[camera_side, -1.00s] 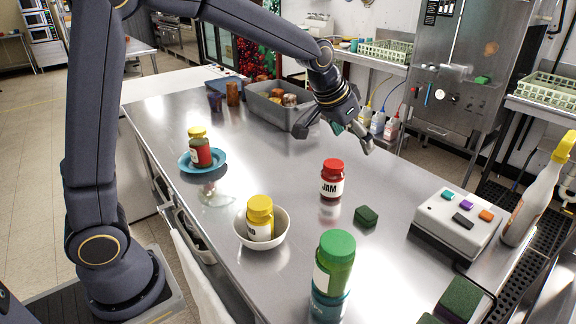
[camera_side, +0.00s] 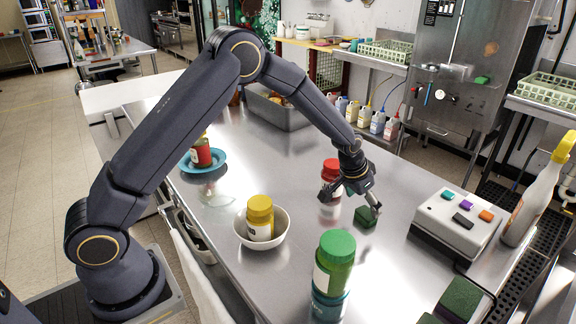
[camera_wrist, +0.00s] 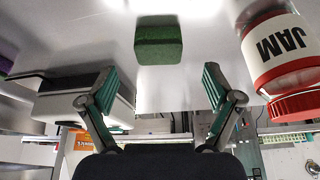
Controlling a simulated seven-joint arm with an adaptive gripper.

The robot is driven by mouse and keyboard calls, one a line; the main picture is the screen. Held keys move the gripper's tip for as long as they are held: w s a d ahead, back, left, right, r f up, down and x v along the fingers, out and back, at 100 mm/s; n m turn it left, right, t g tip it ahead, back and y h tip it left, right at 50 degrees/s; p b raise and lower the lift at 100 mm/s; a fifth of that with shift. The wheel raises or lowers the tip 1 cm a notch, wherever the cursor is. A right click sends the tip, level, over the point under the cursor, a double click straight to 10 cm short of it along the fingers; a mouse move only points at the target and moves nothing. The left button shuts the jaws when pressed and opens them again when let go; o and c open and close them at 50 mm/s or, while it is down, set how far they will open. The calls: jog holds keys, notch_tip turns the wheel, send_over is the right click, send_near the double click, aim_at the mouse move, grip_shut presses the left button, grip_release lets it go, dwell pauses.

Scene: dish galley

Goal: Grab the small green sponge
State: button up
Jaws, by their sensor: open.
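The small green sponge (camera_side: 365,217) lies on the steel table, to the right of the red-lidded jam jar (camera_side: 330,177). My gripper (camera_side: 350,204) is above the table close to the sponge, with its fingers spread and nothing between them. In the wrist view the sponge (camera_wrist: 159,39) sits beyond the fingertips, roughly centred between the two fingers of my gripper (camera_wrist: 158,88). In that view the jam jar (camera_wrist: 282,55) stands to the right of the fingers. My gripper partly hides the jam jar in the side view.
A grey box with coloured buttons (camera_side: 446,228) stands right of the sponge. A green-lidded jar (camera_side: 335,262) is in front, and a yellow-lidded jar (camera_side: 260,216) is in a white bowl (camera_side: 281,231). Larger green sponges (camera_side: 460,298) lie at the front right edge.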

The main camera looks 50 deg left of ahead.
aim_at(366, 213)
jog(key=x, duration=0.5)
jog(key=shift+s+d, duration=0.1)
jog(key=c, duration=0.8)
jog(key=shift+o, duration=0.2)
